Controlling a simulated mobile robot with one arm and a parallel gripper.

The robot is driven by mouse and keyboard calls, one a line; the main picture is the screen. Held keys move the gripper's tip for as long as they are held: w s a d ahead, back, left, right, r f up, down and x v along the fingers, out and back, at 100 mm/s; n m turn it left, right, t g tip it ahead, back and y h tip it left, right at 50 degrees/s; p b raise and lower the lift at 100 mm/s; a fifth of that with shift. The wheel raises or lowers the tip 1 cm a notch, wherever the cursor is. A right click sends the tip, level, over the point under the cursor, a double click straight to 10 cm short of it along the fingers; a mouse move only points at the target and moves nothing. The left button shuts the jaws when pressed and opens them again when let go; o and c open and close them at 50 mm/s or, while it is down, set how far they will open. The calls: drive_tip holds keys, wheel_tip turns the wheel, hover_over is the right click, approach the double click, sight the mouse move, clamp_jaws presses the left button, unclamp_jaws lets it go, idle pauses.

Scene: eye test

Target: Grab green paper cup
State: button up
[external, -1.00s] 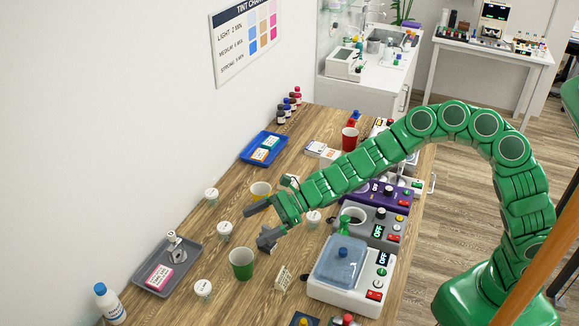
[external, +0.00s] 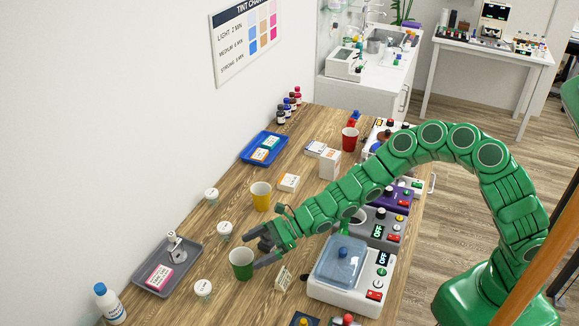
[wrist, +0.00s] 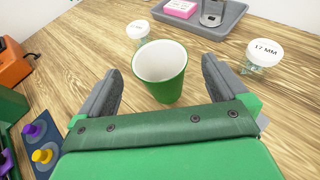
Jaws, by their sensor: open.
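The green paper cup (external: 242,265) stands upright on the wooden table, and its white inside shows. My gripper (external: 258,255) is beside it, at its upper right in the external view. In the wrist view the green cup (wrist: 163,75) is just ahead of my gripper (wrist: 162,80), between the lines of the two dark fingers. The fingers are spread wide with gaps on both sides of the cup. Nothing is held. Whether a finger touches the cup cannot be told in the external view.
White-lidded jars (external: 203,288) (wrist: 265,52) stand near the cup. A grey tray (external: 190,262) lies to the left. A yellow cup (external: 261,196) and a red cup (external: 350,139) stand farther back. A white machine (external: 345,296) with a blue lid is at the right.

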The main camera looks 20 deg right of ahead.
sight(236, 259)
drive_tip(key=shift+x, duration=3.45)
drive_tip(key=shift+c, duration=0.5)
drive_tip(key=c, duration=0.9)
drive_tip(key=shift+o, duration=0.2)
drive_tip(key=shift+r, duration=0.15)
